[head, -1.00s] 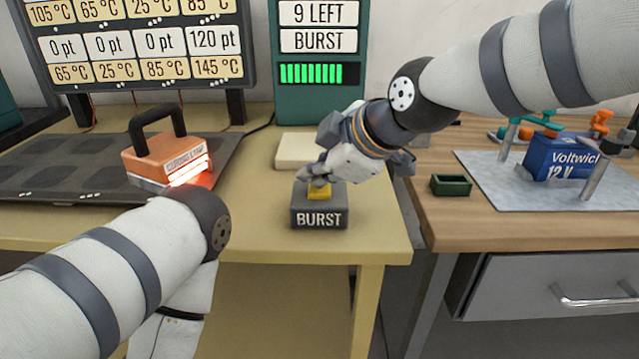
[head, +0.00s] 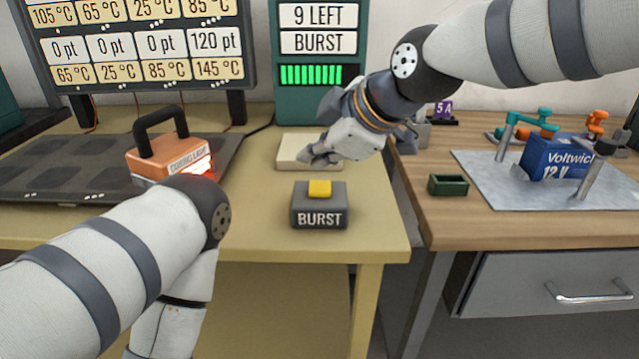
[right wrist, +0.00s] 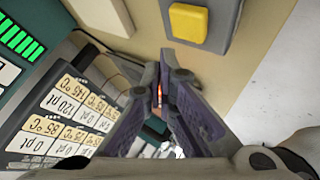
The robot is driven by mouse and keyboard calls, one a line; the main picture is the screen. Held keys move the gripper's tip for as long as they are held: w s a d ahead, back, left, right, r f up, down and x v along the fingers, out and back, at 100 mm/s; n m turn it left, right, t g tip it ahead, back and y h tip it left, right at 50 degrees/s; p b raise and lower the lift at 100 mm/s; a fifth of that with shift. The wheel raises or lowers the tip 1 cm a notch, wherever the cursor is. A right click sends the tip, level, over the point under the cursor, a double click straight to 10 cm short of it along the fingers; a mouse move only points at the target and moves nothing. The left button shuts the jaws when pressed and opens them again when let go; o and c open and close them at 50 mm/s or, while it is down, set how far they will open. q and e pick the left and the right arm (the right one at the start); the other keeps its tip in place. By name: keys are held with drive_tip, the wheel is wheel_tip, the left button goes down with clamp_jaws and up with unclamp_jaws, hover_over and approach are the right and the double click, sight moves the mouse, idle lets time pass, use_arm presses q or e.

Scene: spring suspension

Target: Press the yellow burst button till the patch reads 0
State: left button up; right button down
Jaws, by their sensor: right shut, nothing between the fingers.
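The yellow button (head: 320,189) sits on top of a dark grey box (head: 319,217) marked BURST, near the front of the yellow table. My right gripper (head: 318,157) is shut and empty, above and behind the button and apart from it. In the right wrist view its closed fingertips (right wrist: 162,62) are beside the button (right wrist: 187,23). The green display (head: 318,60) reads 9 LEFT and BURST above a mostly lit green bar. The board (head: 140,45) shows patches at 0 pt and one at 120 pt, 145 °C; its top is cut off. My left gripper is out of sight.
An orange lamp (head: 143,165) with a black handle and a reddish glow stands on the dark plate (head: 65,165). A pale pad (head: 291,147) lies behind the button box. A wooden bench (head: 470,230) at the right holds a small green tray (head: 447,185) and blue battery (head: 560,158).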

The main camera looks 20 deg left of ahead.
sight(317, 188)
drive_tip(key=shift+r, duration=1.8)
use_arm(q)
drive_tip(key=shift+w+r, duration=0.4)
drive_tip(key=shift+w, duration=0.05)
use_arm(e)
drive_tip(key=shift+f, duration=0.1)
